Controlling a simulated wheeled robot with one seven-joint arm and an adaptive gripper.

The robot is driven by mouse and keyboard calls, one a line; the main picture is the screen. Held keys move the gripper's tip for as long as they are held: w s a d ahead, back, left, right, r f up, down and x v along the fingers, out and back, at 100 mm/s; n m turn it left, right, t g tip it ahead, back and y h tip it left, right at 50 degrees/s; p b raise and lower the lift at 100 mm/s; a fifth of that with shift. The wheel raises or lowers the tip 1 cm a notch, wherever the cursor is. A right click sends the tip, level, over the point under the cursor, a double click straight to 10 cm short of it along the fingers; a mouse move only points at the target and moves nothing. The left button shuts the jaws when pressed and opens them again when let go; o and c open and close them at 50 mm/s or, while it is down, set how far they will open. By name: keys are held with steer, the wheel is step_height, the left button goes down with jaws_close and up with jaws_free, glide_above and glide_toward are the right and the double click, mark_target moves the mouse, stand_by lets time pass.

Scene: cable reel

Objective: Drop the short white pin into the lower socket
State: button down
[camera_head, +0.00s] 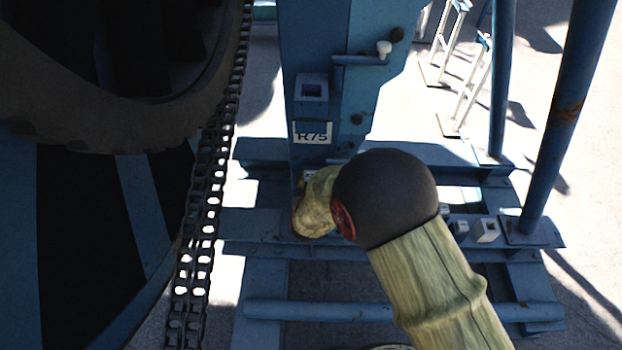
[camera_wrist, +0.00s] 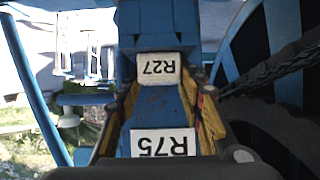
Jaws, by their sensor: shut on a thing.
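The blue post (camera_head: 335,70) has a square socket (camera_head: 312,87) in its front face, above an R75 plate (camera_head: 313,133). The lower part of that face is behind my arm, and I cannot make out the lower socket. My gripper (camera_wrist: 160,90) is mostly hidden behind my arm in the head view, close to the lower post. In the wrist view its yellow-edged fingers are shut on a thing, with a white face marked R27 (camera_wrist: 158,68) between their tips. I cannot tell whether that face is the short white pin or a plate behind it.
A large reel (camera_head: 90,240) and a hanging chain (camera_head: 205,190) stand left of the post. A small white-capped piece (camera_head: 384,48) sits on a bracket at the upper right. Blue tubes (camera_head: 572,110) rise at the right, above base beams (camera_head: 400,312).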

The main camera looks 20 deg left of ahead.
steer(key=c, duration=1.6)
jaws_free()
steer(key=o, duration=0.5)
steer(key=shift+s, duration=0.1)
steer(key=v, duration=1.2)
